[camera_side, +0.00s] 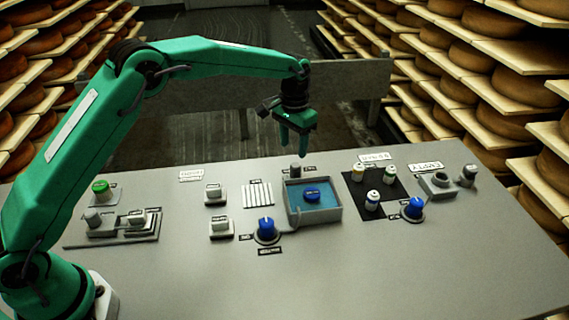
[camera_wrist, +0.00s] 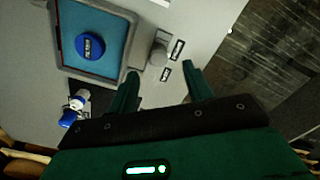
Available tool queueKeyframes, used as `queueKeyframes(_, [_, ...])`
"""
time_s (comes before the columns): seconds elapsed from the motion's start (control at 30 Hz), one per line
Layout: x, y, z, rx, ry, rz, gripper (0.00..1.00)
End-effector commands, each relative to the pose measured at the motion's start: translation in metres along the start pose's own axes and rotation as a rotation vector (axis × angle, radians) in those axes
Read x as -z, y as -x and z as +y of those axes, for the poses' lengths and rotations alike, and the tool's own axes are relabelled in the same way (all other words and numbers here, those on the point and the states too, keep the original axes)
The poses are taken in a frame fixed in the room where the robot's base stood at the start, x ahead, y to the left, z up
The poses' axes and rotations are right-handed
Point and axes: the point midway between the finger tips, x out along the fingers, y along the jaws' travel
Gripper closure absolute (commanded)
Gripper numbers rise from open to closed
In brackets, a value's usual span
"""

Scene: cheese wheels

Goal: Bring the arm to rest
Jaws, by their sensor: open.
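My green arm reaches from the left over the grey worktable (camera_side: 400,275) in the side view. My gripper (camera_side: 296,150) hangs above the back edge of the table, near the blue-lined tray, pointing down. Its two fingers are apart with nothing between them. In the wrist view my gripper (camera_wrist: 163,75) also shows open and empty, with a grey knob (camera_wrist: 158,53) seen beyond the fingers. The tray (camera_wrist: 128,58) with a blue round piece (camera_wrist: 90,46) lies to the left of the fingers there.
The blue round piece (camera_side: 312,194) lies in the tray (camera_side: 334,213). Blue knobs (camera_side: 266,228) (camera_side: 414,207) stand in front and to the right. Several small jars stand on a black mat (camera_side: 355,188). Shelves of cheese wheels (camera_side: 480,62) flank the table. The front of the table is clear.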

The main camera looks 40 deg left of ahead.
Motion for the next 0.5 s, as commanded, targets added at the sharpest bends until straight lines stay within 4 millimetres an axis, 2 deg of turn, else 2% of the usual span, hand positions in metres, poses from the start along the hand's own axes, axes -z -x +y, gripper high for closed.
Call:
queueKeyframes(0.33, [-0.001,0.002,0.0,0.0,0.0,0.002,0.5])
queueKeyframes(0.5, [-0.005,0.013,-0.003,0.0,0.005,0.014,0.5])
